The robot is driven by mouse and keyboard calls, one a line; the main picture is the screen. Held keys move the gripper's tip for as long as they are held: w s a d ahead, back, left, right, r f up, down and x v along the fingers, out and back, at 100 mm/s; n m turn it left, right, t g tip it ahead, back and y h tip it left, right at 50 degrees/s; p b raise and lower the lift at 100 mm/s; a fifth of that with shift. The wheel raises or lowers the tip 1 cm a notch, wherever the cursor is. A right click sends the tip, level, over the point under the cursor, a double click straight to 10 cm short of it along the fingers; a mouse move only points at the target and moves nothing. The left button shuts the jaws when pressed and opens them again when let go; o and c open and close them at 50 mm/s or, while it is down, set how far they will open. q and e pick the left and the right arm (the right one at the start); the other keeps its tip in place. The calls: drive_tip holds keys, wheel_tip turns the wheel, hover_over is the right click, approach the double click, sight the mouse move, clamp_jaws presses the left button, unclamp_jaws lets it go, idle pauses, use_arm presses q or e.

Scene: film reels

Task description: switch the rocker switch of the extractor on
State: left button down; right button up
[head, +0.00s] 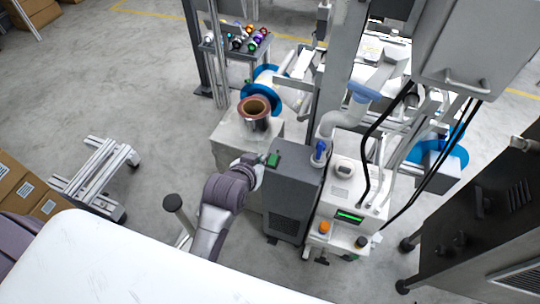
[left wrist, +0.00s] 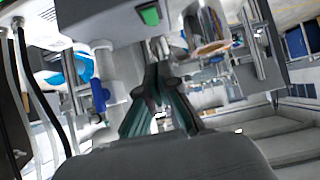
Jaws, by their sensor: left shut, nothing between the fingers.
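The extractor (head: 291,185) is a dark grey box standing near the middle of the head view, and part of it shows at the top of the left wrist view (left wrist: 100,18). Its green rocker switch (head: 273,160) is at the box's upper left edge; it also shows in the left wrist view (left wrist: 150,14). I cannot tell which way the rocker is tipped. My left gripper (head: 259,159) is just left of the switch, close to the box. Its fingers (left wrist: 158,72) are shut and empty, and appear apart from the switch. My right gripper is out of view.
A white machine (head: 347,190) with a green display and hoses stands right of the extractor. A copper-coloured roll (head: 256,112) sits on a pale block (head: 226,133) behind my gripper. A dark cabinet (head: 490,200) is at right. Open floor lies left.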

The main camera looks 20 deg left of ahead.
use_arm(q)
drive_tip(key=b, duration=0.1)
hover_over(273, 157)
drive_tip(key=s, duration=0.3)
drive_tip(key=f, duration=0.5)
drive_tip(key=shift+w+f, duration=0.25)
drive_tip(key=shift+f, duration=0.15)
drive_tip(key=f, duration=0.2)
drive_tip(key=shift+w+f, duration=0.25)
drive_tip(key=shift+f, duration=0.05)
drive_tip(key=shift+w+a+f, duration=0.1)
drive_tip(key=shift+w+f, duration=0.05)
drive_tip(key=shift+f, duration=0.5)
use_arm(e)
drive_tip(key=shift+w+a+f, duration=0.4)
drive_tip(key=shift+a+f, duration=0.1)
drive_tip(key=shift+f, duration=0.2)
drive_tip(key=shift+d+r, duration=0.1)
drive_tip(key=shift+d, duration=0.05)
use_arm(q)
drive_tip(key=shift+r+p, duration=0.2)
drive_tip(key=shift+p, duration=0.1)
drive_tip(key=shift+f, duration=0.35)
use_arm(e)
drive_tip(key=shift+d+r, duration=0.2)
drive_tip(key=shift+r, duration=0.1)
use_arm(q)
drive_tip(key=shift+w, duration=0.1)
